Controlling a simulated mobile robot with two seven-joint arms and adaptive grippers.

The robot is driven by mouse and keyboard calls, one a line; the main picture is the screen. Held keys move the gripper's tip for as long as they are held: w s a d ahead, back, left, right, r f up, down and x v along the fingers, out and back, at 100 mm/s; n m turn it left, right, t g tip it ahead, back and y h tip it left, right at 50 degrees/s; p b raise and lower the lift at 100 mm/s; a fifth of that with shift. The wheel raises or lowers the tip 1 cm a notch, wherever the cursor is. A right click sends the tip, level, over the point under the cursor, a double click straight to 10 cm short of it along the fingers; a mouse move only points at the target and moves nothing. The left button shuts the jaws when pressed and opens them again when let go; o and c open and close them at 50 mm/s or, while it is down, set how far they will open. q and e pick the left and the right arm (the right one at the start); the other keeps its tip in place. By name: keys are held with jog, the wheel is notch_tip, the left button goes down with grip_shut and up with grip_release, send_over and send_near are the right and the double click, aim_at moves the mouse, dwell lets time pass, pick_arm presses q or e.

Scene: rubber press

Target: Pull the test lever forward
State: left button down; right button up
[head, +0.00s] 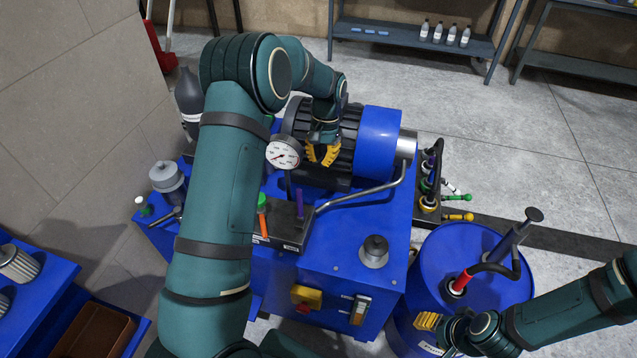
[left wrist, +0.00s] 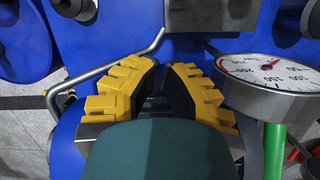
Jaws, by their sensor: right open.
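My left gripper (head: 323,154) has yellow ridged fingers and hangs over the black ribbed cylinder (head: 300,118) of the blue machine. In the left wrist view its fingers (left wrist: 164,68) stand partly apart with a gap between the tips and nothing seen gripped. An orange lever with a green top (head: 262,217) and a purple lever (head: 299,204) stand on a dark block, nearer than the gripper and apart from it. I cannot tell which lever is the test lever. My right gripper (head: 428,321) is low beside the blue drum, open and partly hidden by its own wrist.
A round pressure gauge (head: 284,153) stands close beside my left gripper. A bent metal pipe (head: 365,194) crosses the machine top. The blue drum (head: 440,264) carries a red and grey hand pump (head: 507,241). Colored knobs (head: 456,197) stick out at the right.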

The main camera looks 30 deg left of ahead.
aim_at(300, 205)
pick_arm(q)
jog(key=r, duration=0.2)
jog(key=a, duration=0.1)
jog(key=shift+w+r, duration=0.3)
jog(key=shift+r, duration=0.1)
jog(key=s+f, duration=0.6)
jog(key=f, duration=0.3)
jog(key=shift+s+f+b, duration=0.2)
jog(key=shift+f+b, duration=0.15)
jog(key=shift+f, duration=0.05)
jog(key=shift+d, duration=0.1)
jog(key=shift+s+r, duration=0.1)
jog(key=shift+s, duration=0.2)
